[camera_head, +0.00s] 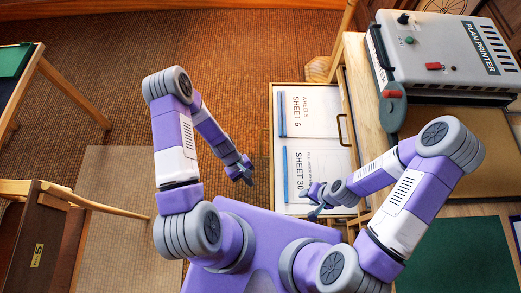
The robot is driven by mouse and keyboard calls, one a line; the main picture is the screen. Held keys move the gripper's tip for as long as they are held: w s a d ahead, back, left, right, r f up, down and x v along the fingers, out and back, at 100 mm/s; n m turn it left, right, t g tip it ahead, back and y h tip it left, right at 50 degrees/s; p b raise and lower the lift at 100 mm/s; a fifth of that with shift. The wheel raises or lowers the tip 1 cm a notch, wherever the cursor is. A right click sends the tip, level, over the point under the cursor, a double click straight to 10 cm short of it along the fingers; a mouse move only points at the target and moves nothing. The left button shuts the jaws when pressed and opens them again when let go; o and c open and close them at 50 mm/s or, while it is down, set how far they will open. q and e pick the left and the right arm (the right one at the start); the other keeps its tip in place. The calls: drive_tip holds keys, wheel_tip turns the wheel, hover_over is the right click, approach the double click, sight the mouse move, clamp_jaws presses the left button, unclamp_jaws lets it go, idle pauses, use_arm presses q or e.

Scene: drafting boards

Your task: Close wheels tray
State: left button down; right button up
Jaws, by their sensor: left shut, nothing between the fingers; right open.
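The wheels tray (273,140) is a shallow wooden-edged tray that stands out to the left of the wooden cabinet. In it lie a white sheet reading "WHEELS SHEET 6" (310,108) and another reading "SHEET 30" (305,165), each with a blue strip along its left edge. My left gripper (247,178) is shut and empty, just left of the tray's outer edge. My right gripper (314,205) is open and appears over the tray's lower part, beside the lower sheet. My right forearm hides the tray's lower right corner.
A grey plan printer (435,50) stands on the wooden cabinet (355,75). A dark green board (455,258) lies at lower right. Wooden furniture stands at far left.

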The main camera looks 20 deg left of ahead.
sight(304, 205)
wheel_tip(304, 205, down, 5)
drive_tip(key=b, duration=0.3)
drive_tip(key=shift+r+b, duration=0.2)
drive_tip(key=shift+b, duration=0.2)
use_arm(q)
drive_tip(key=w+a+f+n+t+h, duration=0.4)
drive_tip(key=w+a+n+t+h, duration=0.3)
drive_tip(key=w+n, duration=0.55)
use_arm(e)
drive_tip(key=shift+f, duration=0.1)
use_arm(q)
drive_tip(key=shift+m+h, duration=0.45)
drive_tip(key=shift+h, duration=0.25)
drive_tip(key=x, duration=0.3)
drive_tip(key=b+x, duration=0.1)
drive_tip(key=x, duration=0.2)
drive_tip(key=b+x, duration=0.1)
drive_tip(key=x, duration=0.2)
drive_tip(key=shift+w+a+r, duration=0.1)
drive_tip(key=shift+w+r, duration=0.05)
drive_tip(key=shift+w, duration=0.1)
use_arm(e)
wheel_tip(304, 205, down, 2)
